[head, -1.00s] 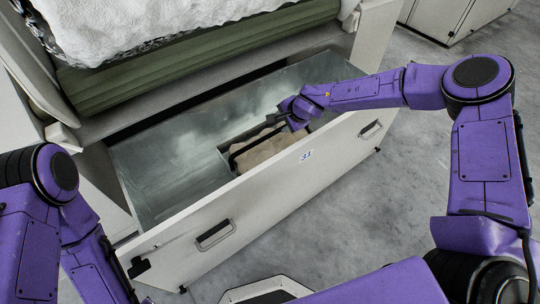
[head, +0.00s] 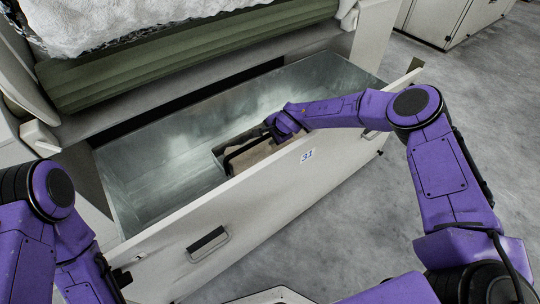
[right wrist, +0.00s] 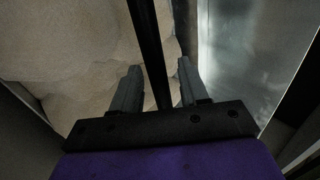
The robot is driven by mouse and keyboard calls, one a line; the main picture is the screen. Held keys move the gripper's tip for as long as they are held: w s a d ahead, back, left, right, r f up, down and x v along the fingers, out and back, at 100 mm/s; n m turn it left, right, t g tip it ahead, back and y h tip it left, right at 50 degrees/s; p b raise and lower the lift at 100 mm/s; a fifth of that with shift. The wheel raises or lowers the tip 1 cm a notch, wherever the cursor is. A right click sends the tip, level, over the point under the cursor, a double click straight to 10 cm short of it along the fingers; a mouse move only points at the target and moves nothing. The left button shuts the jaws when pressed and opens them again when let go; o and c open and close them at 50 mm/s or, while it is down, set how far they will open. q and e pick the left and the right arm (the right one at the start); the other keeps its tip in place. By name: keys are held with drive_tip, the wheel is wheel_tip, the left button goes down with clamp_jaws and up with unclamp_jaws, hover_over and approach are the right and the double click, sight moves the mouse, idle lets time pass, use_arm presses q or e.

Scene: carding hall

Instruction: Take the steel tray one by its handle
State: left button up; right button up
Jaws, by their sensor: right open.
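The steel tray one (head: 218,158) sits inside the long open metal drawer, with beige, lumpy material in it. Its black bar handle (head: 246,147) spans above the tray. My right gripper (head: 270,128) is at the handle's far right end in the head view, where its fingers are hard to make out. In the right wrist view the two grey fingers (right wrist: 158,84) are open, one on each side of the black handle bar (right wrist: 147,40), with gaps beside it. The beige material (right wrist: 70,50) lies below. My left gripper is out of the frame; only its arm shows.
The drawer's white front panel (head: 255,195), with label 31 and recessed pulls, stands between me and the tray. The drawer floor (head: 160,185) left of the tray is bare. Above the drawer is a green roller (head: 190,55) with white fibre. Grey floor is clear at right.

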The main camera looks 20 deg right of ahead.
drive_tip(key=shift+r, duration=0.1)
clamp_jaws()
idle(1.2)
